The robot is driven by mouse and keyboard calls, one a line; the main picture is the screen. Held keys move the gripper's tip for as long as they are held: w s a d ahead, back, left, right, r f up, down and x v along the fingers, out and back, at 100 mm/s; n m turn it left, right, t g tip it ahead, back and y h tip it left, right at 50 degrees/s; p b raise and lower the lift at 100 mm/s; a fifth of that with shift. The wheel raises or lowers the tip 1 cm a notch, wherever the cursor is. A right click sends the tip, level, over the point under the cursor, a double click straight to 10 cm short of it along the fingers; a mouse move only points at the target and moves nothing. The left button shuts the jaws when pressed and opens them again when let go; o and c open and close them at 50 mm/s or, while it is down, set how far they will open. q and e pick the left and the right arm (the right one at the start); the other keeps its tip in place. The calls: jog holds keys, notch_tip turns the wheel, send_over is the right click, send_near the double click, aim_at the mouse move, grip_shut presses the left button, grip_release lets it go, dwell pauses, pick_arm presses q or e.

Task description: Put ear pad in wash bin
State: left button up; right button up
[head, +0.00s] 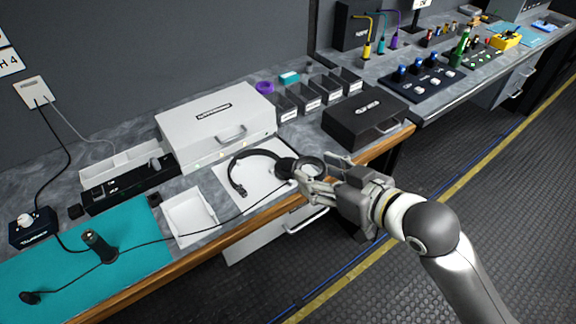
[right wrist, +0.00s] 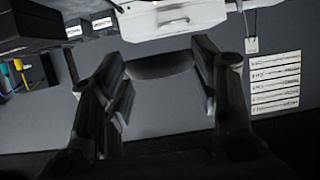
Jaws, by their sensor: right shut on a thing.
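My right gripper (head: 313,172) is at the front edge of the bench, beside the headset (head: 238,175). Its fingers are shut on a dark ring-shaped ear pad (head: 311,162). In the right wrist view the ear pad (right wrist: 160,66) shows as a dark curved shape between the two fingers. The headset lies on a white sheet (head: 228,192), its cable running left across the bench. A shallow white open bin (head: 190,226) sits left of the sheet and looks empty; I cannot tell for sure that it is the wash bin. My left gripper is out of view.
A white case (head: 215,115) stands behind the headset and a black case (head: 365,108) to its right. Small dark bins (head: 312,96) stand between them. A teal mat (head: 85,275) holds a dark upright device (head: 99,245).

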aim_at(287, 164)
jog(key=w+a+f, duration=0.1)
jog(key=w, duration=0.1)
jog(key=w+f, duration=0.1)
jog(key=w, duration=0.2)
jog(key=w+a+f+p, duration=0.1)
jog(key=w, duration=0.1)
jog(key=shift+w+a+f, duration=0.2)
jog(key=shift+w+a, duration=0.1)
jog(key=shift+w, duration=0.05)
jog(key=w+f, duration=0.2)
jog(key=w+a+f, duration=0.1)
jog(key=w+f, duration=0.1)
jog(key=shift+a+f, duration=0.2)
jog(key=shift+f, duration=0.05)
jog(key=shift+w+a+f, duration=0.15)
jog(key=shift+w+f, duration=0.35)
jog(key=shift+f, duration=0.15)
jog(key=f, duration=0.1)
jog(key=f+p, duration=0.1)
jog(key=shift+w+a+f+p, duration=0.1)
jog(key=shift+w+f+p, duration=0.2)
jog(key=shift+f, duration=0.3)
jog(key=shift+f, duration=0.2)
